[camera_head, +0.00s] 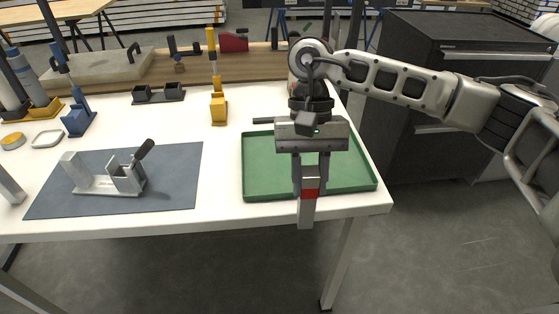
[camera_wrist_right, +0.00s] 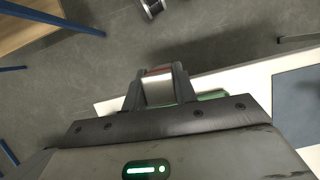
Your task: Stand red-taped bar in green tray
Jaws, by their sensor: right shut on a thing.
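The silver bar with a red tape band (camera_head: 307,211) is held between the fingers of my right gripper (camera_head: 310,188). In the right wrist view the bar's end (camera_wrist_right: 158,90) shows between the fingers, with a strip of red and a bit of the green tray (camera_wrist_right: 212,96) behind. My left gripper is not in view.
A grey mat (camera_head: 175,185) with a metal clamp fixture (camera_head: 112,180) lies left of the tray. A yellow clamp (camera_head: 218,105) and a black holder (camera_head: 158,94) stand behind. A metal piece (camera_head: 10,185) shows at the left edge. A dark cabinet (camera_head: 440,70) stands right.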

